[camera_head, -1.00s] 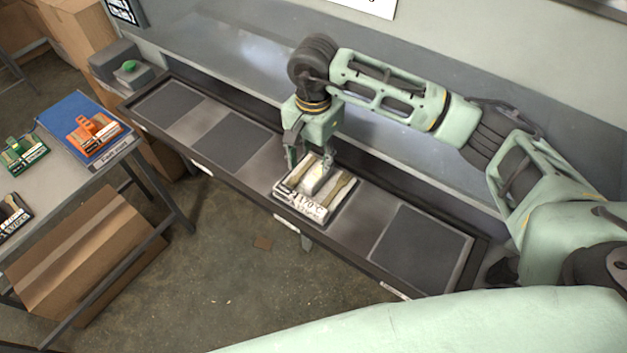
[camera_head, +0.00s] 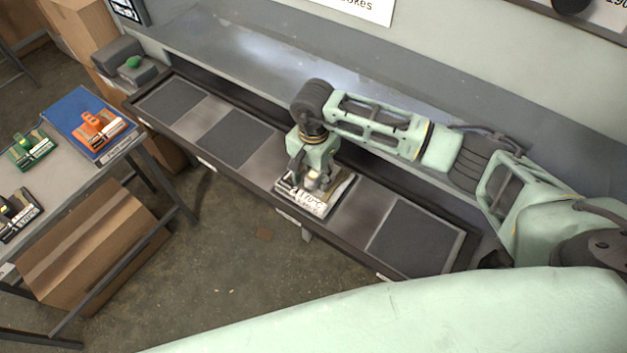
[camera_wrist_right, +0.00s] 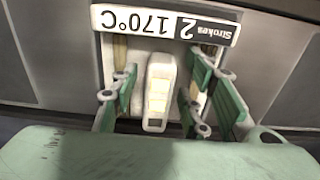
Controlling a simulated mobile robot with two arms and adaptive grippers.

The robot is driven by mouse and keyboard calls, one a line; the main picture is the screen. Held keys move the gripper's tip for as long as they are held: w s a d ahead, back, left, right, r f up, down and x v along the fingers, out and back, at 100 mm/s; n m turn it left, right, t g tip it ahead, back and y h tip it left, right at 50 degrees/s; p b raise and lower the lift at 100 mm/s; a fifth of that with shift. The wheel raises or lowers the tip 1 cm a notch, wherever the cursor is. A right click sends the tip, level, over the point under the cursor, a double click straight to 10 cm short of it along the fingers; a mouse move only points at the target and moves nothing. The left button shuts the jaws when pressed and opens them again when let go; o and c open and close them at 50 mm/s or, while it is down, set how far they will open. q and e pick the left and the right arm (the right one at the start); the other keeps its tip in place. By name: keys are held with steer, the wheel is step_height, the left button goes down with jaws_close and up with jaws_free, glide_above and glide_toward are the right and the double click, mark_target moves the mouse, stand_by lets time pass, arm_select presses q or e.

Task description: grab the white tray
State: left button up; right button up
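The white tray (camera_head: 309,204) sits on the dark bench in the head view, with a label reading 170°C on its front edge. In the right wrist view the label (camera_wrist_right: 166,24) reads "2 170°C Strokes", upside down. A pale raised handle (camera_wrist_right: 158,90) stands in the tray's middle, with wooden pieces beside it. My right gripper (camera_head: 313,182) is low over the tray, pointing down. In the wrist view its green fingers (camera_wrist_right: 160,100) are spread on both sides of the handle, with small gaps showing. My left gripper is not in view.
Dark square pads lie on the bench: one (camera_head: 415,240) right of the tray, others (camera_head: 236,137) left. A side table at left holds an orange tray (camera_head: 99,130), a green tray (camera_head: 32,150) and a dark tray (camera_head: 17,214). A grey box with a green button (camera_head: 133,63) stands at the far end.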

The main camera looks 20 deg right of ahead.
jaws_close()
steer(key=shift+w+r, duration=0.1)
steer(key=shift+r, duration=0.05)
stand_by(0.4)
